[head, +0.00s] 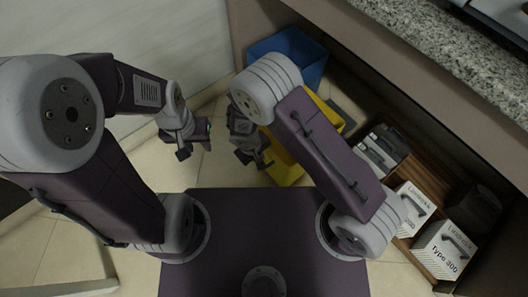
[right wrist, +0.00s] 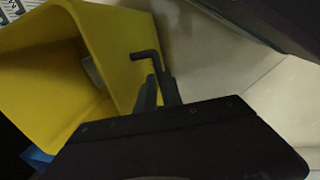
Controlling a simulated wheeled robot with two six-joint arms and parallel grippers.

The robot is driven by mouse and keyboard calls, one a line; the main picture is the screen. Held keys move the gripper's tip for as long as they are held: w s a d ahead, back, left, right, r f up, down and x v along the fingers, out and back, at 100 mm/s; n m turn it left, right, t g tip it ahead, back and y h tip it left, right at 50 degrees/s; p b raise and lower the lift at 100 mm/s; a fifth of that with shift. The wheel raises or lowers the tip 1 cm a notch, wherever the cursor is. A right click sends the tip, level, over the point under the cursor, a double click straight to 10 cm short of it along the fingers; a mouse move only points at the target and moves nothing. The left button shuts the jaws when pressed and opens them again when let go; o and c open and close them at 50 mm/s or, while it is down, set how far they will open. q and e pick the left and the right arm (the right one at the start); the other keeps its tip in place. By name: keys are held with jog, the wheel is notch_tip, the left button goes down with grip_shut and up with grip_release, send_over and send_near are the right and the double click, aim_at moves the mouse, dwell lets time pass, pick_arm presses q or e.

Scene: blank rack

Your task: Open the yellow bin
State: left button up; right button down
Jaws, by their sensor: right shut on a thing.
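The yellow bin (head: 284,172) is under the counter in the head view, partly hidden behind my right arm. In the right wrist view the yellow bin (right wrist: 125,52) fills the upper left, and I see into its shaded hollow. My right gripper (head: 254,158) is at the bin's left edge in the head view. My left gripper (head: 194,148) is open and empty, left of the right gripper and apart from the bin.
A blue bin (head: 290,45) stands behind the yellow one. A wooden shelf holds white boxes (head: 445,250) and dark items (head: 383,148) at the right. A granite counter (head: 450,60) overhangs them. Pale tiled floor (head: 225,175) is clear around my grippers.

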jog(key=shift+a, duration=0.1)
jog(key=c, duration=1.5)
grip_release()
jog(key=r+p, duration=0.2)
jog(key=r, duration=0.1)
jog(key=a+r+p, duration=0.1)
jog(key=r+p, duration=0.1)
jog(key=r, duration=0.1)
jog(key=s+r+p, duration=0.1)
jog(key=r+p, duration=0.1)
jog(key=r, duration=0.1)
jog(key=shift+a, duration=0.2)
